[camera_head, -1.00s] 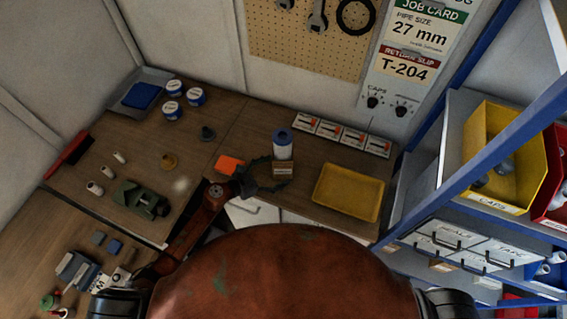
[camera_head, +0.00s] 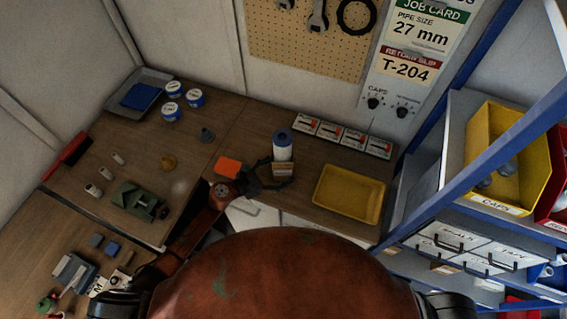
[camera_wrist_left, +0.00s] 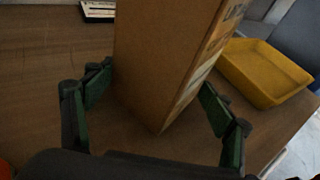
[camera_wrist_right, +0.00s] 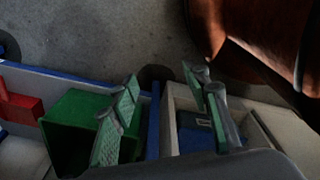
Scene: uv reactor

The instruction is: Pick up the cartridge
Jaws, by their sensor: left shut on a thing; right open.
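A white cylinder with a blue top (camera_head: 282,146), which looks like the cartridge, stands upright on the bench in the head view. A brown cardboard box (camera_head: 283,170) is just in front of it and hides its lower part. My left gripper (camera_head: 270,178) is shut on this box. In the left wrist view the box (camera_wrist_left: 160,60) stands tall between the green finger pads (camera_wrist_left: 158,105), and the cylinder cannot be seen there. My right gripper (camera_wrist_right: 160,80) is open and empty in the right wrist view; it is out of the head view.
A yellow tray (camera_head: 349,194) lies right of the box, and an orange block (camera_head: 228,167) lies left of it. Several small white boxes (camera_head: 328,131) line the back edge. A green vise-like tool (camera_head: 139,200) sits on the left bench. A green bin (camera_wrist_right: 75,125) is below my right gripper.

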